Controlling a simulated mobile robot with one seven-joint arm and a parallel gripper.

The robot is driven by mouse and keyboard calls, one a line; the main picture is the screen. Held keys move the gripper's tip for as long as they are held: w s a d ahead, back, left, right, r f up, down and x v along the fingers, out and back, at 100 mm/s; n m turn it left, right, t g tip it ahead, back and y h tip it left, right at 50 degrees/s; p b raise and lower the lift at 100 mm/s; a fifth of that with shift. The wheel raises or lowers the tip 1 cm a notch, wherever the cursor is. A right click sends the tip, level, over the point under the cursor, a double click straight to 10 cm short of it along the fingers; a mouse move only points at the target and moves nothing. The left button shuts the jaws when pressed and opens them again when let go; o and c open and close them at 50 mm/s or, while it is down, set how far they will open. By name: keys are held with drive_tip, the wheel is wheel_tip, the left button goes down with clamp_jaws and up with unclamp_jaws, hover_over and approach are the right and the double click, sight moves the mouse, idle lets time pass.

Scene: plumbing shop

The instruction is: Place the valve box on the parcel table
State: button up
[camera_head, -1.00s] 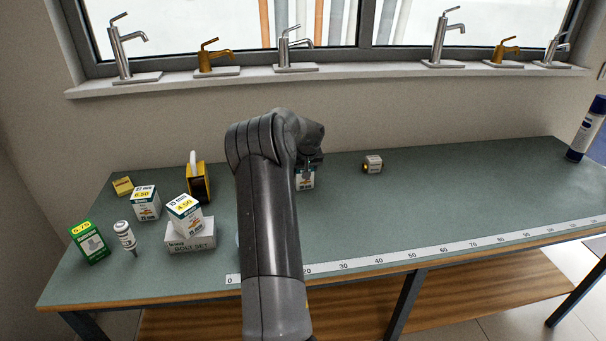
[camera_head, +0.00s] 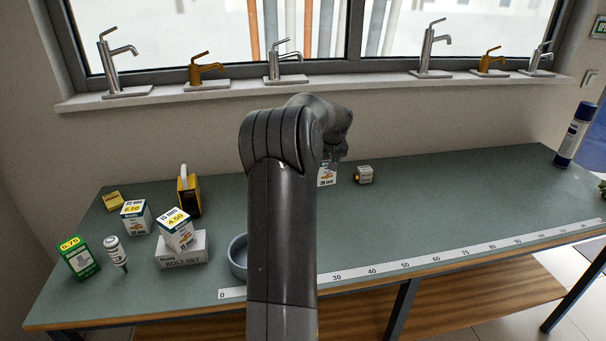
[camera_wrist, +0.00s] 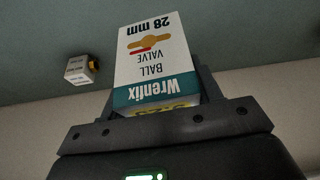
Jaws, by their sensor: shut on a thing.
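The valve box is a white and teal Wrenfix ball valve 28 mm box (camera_wrist: 155,62). In the wrist view it sits upside down in the picture between the fingers of my gripper (camera_wrist: 168,108), which is shut on it. In the head view the box (camera_head: 327,175) shows just below my gripper (camera_head: 331,158), above the back part of the green-topped table (camera_head: 420,210). My arm hides part of it. I cannot tell from the head view how high it is held. No parcel table can be told apart in these frames.
A small box (camera_head: 364,174) lies right of the held box. A spray can (camera_head: 574,135) stands far right.

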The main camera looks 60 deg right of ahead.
drive_tip(key=shift+s+r, duration=0.35)
drive_tip(key=shift+s, duration=0.1)
wheel_tip(320, 180, up, 11)
drive_tip(key=shift+w+r, duration=0.1)
drive_tip(key=shift+w, duration=0.05)
drive_tip(key=w+a+n+y, duration=0.2)
drive_tip(key=w+a+n, duration=0.3)
drive_tip(key=w+a, duration=2.7)
drive_tip(key=w+a+n+y, duration=0.15)
drive_tip(key=w+a, duration=0.35)
drive_tip(key=a, duration=1.1)
drive_tip(key=w+a+n, duration=0.3)
drive_tip(key=w+a, duration=0.3)
drive_tip(key=a, duration=1)
drive_tip(key=s+a+n+y, duration=0.15)
drive_tip(key=s+a, duration=0.25)
drive_tip(key=a, duration=1.3)
drive_tip(key=s+a+n, duration=0.2)
drive_tip(key=s+a, duration=0.2)
drive_tip(key=a, duration=1.4)
drive_tip(key=s+a+n+y, duration=0.1)
drive_tip(key=s+a+n, duration=0.1)
drive_tip(key=s+a, duration=1.05)
drive_tip(key=s+a+n, duration=0.2)
drive_tip(key=s+a, duration=0.7)
drive_tip(key=a, duration=0.6)
drive_tip(key=f, duration=2.8)
drive_tip(key=shift+w+d, duration=0.1)
drive_tip(key=shift+d, duration=0.15)
